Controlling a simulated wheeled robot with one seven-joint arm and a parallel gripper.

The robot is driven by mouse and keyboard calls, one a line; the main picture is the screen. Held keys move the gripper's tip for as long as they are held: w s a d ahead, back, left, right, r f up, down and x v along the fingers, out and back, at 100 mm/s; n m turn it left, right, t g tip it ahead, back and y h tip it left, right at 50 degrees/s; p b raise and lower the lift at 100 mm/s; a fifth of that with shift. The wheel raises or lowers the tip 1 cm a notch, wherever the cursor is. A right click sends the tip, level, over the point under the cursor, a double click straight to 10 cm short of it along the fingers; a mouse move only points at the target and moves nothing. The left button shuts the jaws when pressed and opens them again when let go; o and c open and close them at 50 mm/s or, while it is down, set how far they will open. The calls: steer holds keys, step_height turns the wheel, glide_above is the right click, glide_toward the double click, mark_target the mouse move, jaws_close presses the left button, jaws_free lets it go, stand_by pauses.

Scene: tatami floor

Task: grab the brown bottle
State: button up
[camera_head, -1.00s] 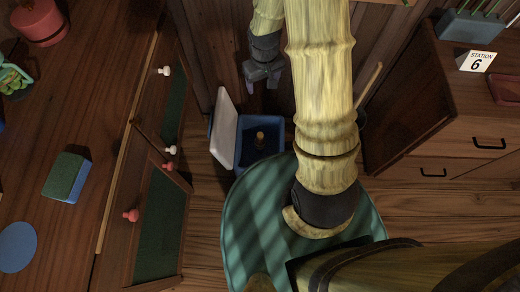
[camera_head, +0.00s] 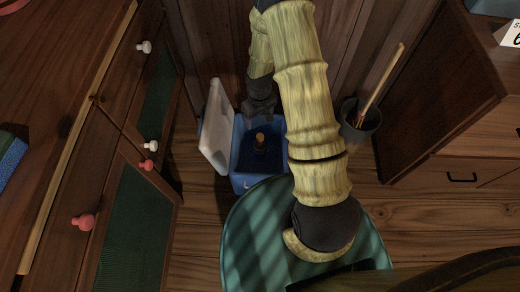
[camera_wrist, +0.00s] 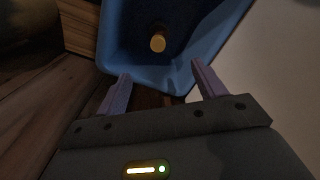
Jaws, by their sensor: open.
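The brown bottle (camera_head: 260,143) stands inside a blue cooler box (camera_head: 241,184) on the floor; its tan cap shows from above and its body is dark and hard to see. In the wrist view the bottle's round cap (camera_wrist: 157,43) lies beyond the fingertips, roughly between them. The blue box wall (camera_wrist: 135,71) shows just ahead of the fingers. My gripper (camera_head: 262,110) is at the far edge of the box, close to the bottle but apart from it. In the wrist view my gripper (camera_wrist: 160,85) is open and empty.
The box's white lid (camera_head: 215,128) stands open at its left. A dark bin (camera_head: 361,120) with a stick stands at the right, before a wooden drawer cabinet (camera_head: 440,90). A cabinet with knobs (camera_head: 120,200) is at the left.

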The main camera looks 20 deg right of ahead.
mark_target(260, 141)
step_height(260, 141, down, 12)
steer(key=b, duration=0.7)
steer(key=shift+f, duration=0.1)
steer(key=f+b, duration=0.4)
steer(key=f, duration=0.1)
steer(key=shift+w+d+f+b, duration=0.1)
steer(key=shift+d+f+b, duration=0.1)
steer(key=shift+b, duration=0.2)
steer(key=shift+r, duration=0.1)
steer(key=shift+c, duration=0.4)
jaws_close()
